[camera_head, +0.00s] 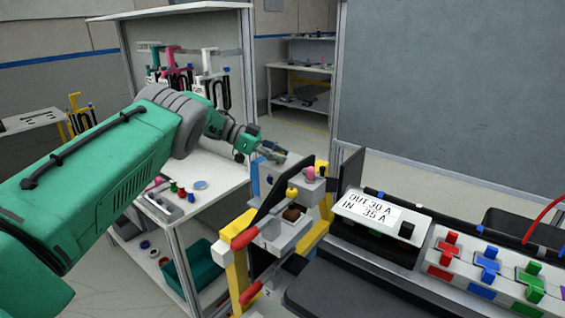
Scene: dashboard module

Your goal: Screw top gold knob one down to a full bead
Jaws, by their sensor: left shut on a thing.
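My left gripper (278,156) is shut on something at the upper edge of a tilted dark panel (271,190). What sits between its fingers is too small and hidden to make out. A gold-yellow knob (291,193) stands on the fixture just below and right of the gripper, apart from its fingers. I cannot tell whether this is top gold knob one. No bead can be made out. My right gripper is not in view.
A pink knob (309,172) and a red-handled clamp (244,238) are on the fixture. A display (368,211) reads OUT 30 A, IN 35 A. Red, blue and green knobs (487,264) line the right. A white bench (215,178) with small parts stands left.

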